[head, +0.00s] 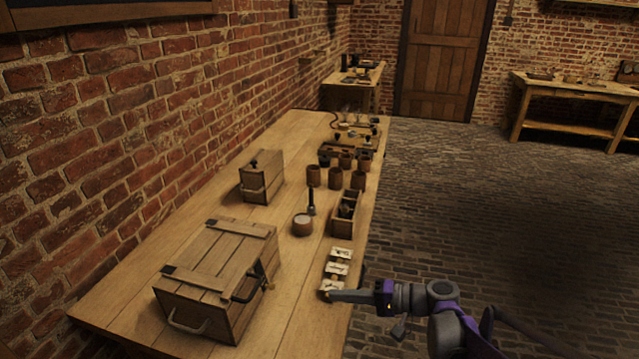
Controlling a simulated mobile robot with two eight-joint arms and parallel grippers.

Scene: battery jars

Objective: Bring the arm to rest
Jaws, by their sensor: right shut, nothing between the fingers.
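My right gripper (336,296) comes in from the right at the front of the workbench (300,325). Its fingers are shut and hold nothing. The fingertips are at the near end of a row of small pale cards or plates (340,254) by the bench's right edge. I cannot tell whether they touch. My right arm (440,292) reaches over the bench's right edge from the open floor. My left gripper is not in view.
A large wooden crate (222,262) and a smaller wooden box (261,172) stand left on the bench. A round pot (302,225), an open wooden box (345,222) and several brown jars (336,178) stand further back. The cobbled floor (480,200) at right is clear.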

